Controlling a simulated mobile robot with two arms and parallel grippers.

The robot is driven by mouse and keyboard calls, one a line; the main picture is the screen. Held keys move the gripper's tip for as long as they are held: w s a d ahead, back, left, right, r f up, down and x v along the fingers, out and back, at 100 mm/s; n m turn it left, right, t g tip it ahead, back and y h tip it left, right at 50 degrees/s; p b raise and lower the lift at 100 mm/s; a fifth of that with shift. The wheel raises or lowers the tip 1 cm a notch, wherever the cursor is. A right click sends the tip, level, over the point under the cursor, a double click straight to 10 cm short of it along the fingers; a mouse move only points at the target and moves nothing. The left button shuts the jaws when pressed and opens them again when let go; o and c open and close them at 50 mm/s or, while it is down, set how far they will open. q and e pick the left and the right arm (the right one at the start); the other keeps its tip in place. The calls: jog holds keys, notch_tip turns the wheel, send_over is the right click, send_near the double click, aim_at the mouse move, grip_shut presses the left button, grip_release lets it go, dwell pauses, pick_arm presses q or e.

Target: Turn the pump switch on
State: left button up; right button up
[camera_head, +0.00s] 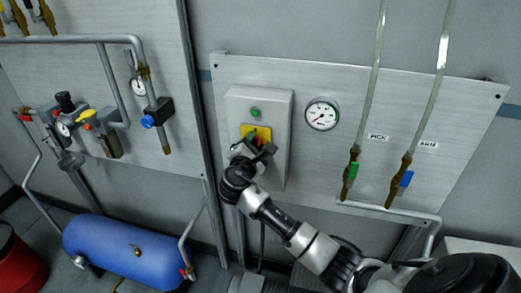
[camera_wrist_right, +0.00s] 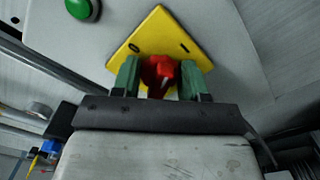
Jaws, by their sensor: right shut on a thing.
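The pump switch is a red rotary knob (camera_wrist_right: 160,74) on a yellow plate (camera_wrist_right: 150,35), seen close in the right wrist view. The plate (camera_head: 262,133) also shows in the head view, on the front of a grey box (camera_head: 272,105). My right gripper (camera_wrist_right: 161,80) is at the plate, its two green fingers on either side of the knob and shut on it. In the head view my right gripper (camera_head: 255,150) covers the lower part of the plate. My left gripper is not in view.
A green round light or button (camera_head: 255,112) sits above the plate. A gauge (camera_head: 322,114) is right of the box, then two tubes with green (camera_head: 353,170) and blue (camera_head: 406,179) valve handles. A blue tank (camera_head: 130,250) stands lower left.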

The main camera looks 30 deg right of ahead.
jog(key=m+b, duration=0.1)
jog(key=m, duration=0.1)
jog(key=m+b, duration=0.2)
jog(key=shift+f, duration=0.3)
jog(key=shift+r+m+b, duration=0.1)
jog(key=shift+m+b, duration=0.35)
jog(key=shift+m, duration=0.25)
jog(key=shift+r, duration=0.1)
jog(key=o, duration=0.9)
jog(key=shift+s+r, duration=0.1)
jog(key=shift+s, duration=0.05)
jog(key=b+v, duration=0.2)
jog(key=v, duration=0.8)
jog(key=shift+s+a+r, duration=0.1)
jog(key=shift+s+a, duration=0.15)
jog(key=shift+s, duration=0.05)
